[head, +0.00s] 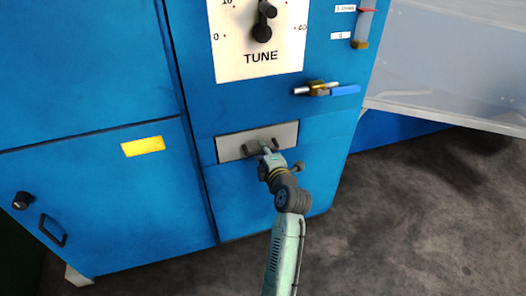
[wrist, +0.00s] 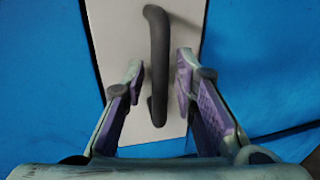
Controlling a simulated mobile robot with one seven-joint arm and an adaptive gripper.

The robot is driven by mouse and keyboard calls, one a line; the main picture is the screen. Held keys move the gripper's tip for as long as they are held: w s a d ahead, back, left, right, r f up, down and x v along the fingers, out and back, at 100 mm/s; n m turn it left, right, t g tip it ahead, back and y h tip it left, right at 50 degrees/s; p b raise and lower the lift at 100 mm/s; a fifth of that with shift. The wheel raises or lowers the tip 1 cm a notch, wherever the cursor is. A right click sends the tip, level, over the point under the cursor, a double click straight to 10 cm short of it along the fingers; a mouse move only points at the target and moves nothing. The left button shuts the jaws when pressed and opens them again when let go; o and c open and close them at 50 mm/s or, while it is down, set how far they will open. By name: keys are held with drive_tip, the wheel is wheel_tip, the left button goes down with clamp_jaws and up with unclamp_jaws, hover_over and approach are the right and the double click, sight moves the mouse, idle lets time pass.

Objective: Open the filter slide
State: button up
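The filter slide shows as a light grey rectangular plate (head: 230,147) set in the blue cabinet front below the TUNE dial. It also fills the middle of the wrist view (wrist: 110,50). A dark curved bar handle (wrist: 158,65) is fixed on the plate. My gripper (head: 262,147) is at the handle, reaching in from below in the head view. In the wrist view my gripper (wrist: 160,75) is open, with one finger on each side of the handle. Gaps show between both fingers and the handle. In the head view the gripper partly hides the handle.
Above the plate are the TUNE dial panel (head: 258,70) and a brass valve with a blue lever (head: 344,90). A cabinet door with a yellow label (head: 143,146), a black knob (head: 22,200) and a handle (head: 53,230) is at left. Dark floor (head: 420,220) lies clear at right.

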clamp_jaws()
idle(0.6)
